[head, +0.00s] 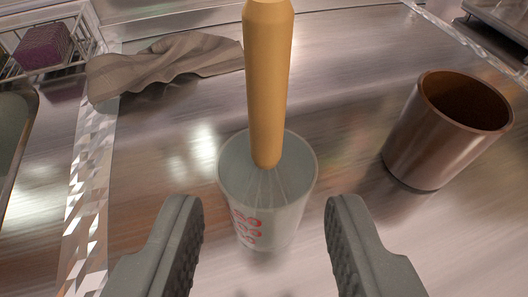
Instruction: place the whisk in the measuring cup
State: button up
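The whisk (268,80) has a wooden handle and pale wires. It stands upright with its wire end inside the measuring cup (265,215), a translucent white cup with red markings on its front. The handle rises up out of the cup past the top of the view. My gripper (264,235) is open, with one grey finger to the left of the cup and one to the right. Neither finger touches the cup or the whisk as far as I can see. The whisk's lowest part is blurred through the cup wall.
A brown cup (425,150) stands to the right on the metal counter (350,75). A crumpled grey cloth (165,65) lies at the back left. A wire rack (85,35) with a purple sponge (42,46) is at the far left, above a sink edge (25,150).

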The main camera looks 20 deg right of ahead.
jog(key=s+a+r+t+p, duration=0.1)
jog(key=a+r, duration=0.2)
jog(key=r, duration=0.6)
jog(key=a+r+n, duration=0.1)
jog(key=a+r, duration=0.2)
jog(key=r, duration=0.6)
jog(key=s+a+r+t+p, duration=0.1)
jog(key=a+r, duration=0.3)
jog(key=r, duration=0.5)
jog(key=s+a+r+n+y, duration=0.1)
jog(key=s+a+r, duration=0.3)
jog(key=r, duration=0.6)
jog(key=s+a+r+n+y, duration=0.1)
jog(key=s+a+r, duration=0.3)
jog(key=s+r, duration=0.5)
jog(key=shift+s+r+t+y+p, duration=0.15)
jog(key=shift+r+t+y+p, duration=0.25)
jog(key=shift+r+y, duration=0.3)
jog(key=shift+f, duration=0.1)
